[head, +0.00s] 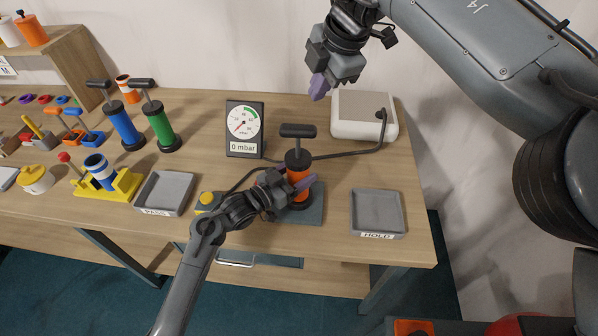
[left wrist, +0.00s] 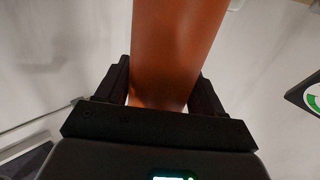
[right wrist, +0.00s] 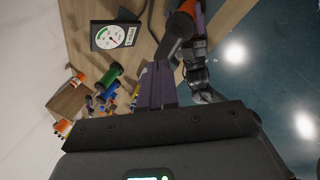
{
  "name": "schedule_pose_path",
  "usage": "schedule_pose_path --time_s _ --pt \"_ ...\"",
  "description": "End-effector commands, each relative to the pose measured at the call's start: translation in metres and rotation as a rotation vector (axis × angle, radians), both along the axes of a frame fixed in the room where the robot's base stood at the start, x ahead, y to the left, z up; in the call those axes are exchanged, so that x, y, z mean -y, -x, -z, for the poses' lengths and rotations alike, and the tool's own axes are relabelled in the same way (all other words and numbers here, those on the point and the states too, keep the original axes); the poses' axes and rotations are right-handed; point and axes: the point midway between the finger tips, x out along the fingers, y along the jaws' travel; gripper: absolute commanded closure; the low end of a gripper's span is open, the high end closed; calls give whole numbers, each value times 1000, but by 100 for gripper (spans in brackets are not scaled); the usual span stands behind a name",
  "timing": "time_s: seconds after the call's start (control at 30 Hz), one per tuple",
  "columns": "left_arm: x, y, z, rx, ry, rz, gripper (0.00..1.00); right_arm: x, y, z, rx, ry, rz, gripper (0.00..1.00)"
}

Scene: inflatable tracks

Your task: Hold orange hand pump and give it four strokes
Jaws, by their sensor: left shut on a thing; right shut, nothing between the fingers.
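The orange hand pump (head: 297,160) stands upright on a dark grey plate (head: 315,214) on the table, with its black T-handle (head: 298,131) on top. My left gripper (head: 302,186) is shut around the orange barrel, low on the pump; the barrel (left wrist: 175,45) fills the middle of the left wrist view between the fingers. My right gripper (head: 318,88) is shut and empty, raised above and behind the pump, near the white box. In the right wrist view its closed fingers (right wrist: 156,85) show beside the pump handle (right wrist: 176,30). The gauge (head: 244,129) reads 0 mbar.
A blue pump (head: 124,126) and a green pump (head: 160,127) stand at left. A white box (head: 363,117) sits behind, with a hose running from it. A grey tray (head: 165,192) lies left, another labelled HOLD (head: 377,212) right. A yellow stand (head: 107,186) is farther left.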

Motion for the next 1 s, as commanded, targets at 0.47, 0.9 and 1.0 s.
schedule_pose_path --time_s 0.47,0.9,1.0 --pt "0 0 0 0 0 0 83 -2 -10 -6 -212 -283 1003 100" --pt "0 0 0 0 0 0 83 -21 -16 -8 -296 -484 1608 100" --pt "0 0 0 0 0 0 83 -31 -15 -6 -275 -475 1598 100"
